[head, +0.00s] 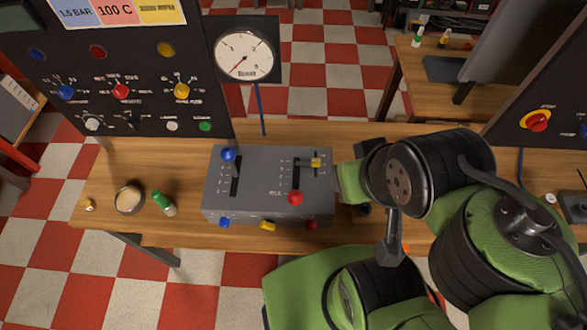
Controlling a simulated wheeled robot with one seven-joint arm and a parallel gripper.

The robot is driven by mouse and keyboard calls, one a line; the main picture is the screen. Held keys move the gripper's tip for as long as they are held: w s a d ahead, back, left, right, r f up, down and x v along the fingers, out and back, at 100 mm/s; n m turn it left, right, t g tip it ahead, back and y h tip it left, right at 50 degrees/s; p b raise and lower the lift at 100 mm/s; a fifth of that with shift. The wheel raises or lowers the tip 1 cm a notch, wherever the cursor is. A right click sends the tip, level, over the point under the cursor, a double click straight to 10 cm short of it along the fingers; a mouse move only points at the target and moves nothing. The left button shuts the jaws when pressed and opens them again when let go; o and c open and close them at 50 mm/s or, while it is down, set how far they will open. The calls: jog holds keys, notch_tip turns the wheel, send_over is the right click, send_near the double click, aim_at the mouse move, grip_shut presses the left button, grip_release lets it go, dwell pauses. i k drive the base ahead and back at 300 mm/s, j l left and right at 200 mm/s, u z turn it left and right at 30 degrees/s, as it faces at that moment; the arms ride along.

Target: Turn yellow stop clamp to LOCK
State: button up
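A grey control box (260,175) stands on the wooden table, with levers in slots on its top. A small yellow handle (267,226) sits on its front face, between a blue one (224,222) and a red one (312,225). It looks like the yellow stop clamp; its setting and lettering are too small to read. The yellow lever knob (315,162) is near the top right of the box. My arm is to the right of the box, its green link close to the box's right edge. I cannot make out my gripper's fingertips behind the arm links.
A panel of coloured knobs (120,90) and a round gauge (243,55) stand behind the box. A bowl (130,198) and a green-capped bottle (164,203) are on the table at left. The red lever knob (295,198) is above the front edge. Floor in front is clear.

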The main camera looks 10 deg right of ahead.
aim_at(268, 225)
jog(key=u, duration=1)
